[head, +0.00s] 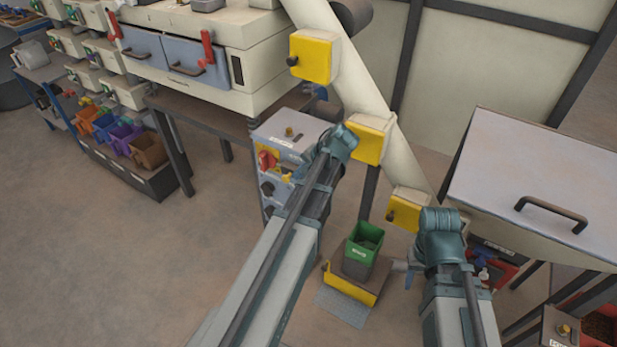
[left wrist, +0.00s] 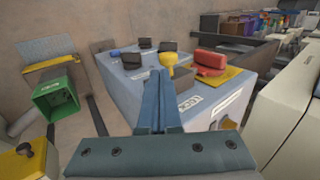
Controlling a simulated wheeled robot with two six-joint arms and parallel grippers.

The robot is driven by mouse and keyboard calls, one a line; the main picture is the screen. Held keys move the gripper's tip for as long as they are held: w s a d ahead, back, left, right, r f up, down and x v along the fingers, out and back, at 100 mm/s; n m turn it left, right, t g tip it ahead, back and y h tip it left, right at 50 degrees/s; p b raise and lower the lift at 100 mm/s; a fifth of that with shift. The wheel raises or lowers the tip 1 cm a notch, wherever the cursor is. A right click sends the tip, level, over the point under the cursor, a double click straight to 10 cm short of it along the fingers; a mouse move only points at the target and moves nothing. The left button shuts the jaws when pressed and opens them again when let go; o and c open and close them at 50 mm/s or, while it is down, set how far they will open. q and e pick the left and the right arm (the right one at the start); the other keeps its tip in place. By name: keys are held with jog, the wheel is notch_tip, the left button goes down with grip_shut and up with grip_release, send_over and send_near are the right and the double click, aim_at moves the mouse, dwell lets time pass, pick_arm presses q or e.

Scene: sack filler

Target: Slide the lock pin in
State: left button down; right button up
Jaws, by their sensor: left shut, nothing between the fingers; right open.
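The control cabinet (head: 290,133) stands left of the sloping pipe. Its panel carries a red switch (left wrist: 208,62) on a yellow plate, several black knobs and a yellow handled piece (left wrist: 172,70), which may be the lock pin; I cannot tell for sure. My left gripper (left wrist: 164,75) is shut and empty. Its fingertips point at the panel, close by the yellow piece in the picture; contact is unclear. In the head view my left gripper (head: 303,168) is mostly hidden by its arm. My right gripper (head: 412,277) is open, pointing down by the lower pipe, largely hidden behind its wrist.
A green bin (head: 366,241) stands on a yellow-edged platform (head: 352,287) between my arms. Yellow boxes (head: 311,57) with dark knobs sit along the pipe (head: 345,80). A handled sloping lid (head: 540,185) is at right. Open floor (head: 120,260) lies at left.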

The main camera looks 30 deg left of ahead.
aim_at(286, 176)
pick_arm(q)
jog(key=shift+a+f, duration=0.35)
jog(key=shift+a, duration=0.45)
jog(key=a, duration=0.3)
jog(key=shift+w+a, duration=0.2)
jog(key=shift+a, duration=0.15)
jog(key=shift+d+r, duration=0.1)
jog(key=shift+r, duration=0.05)
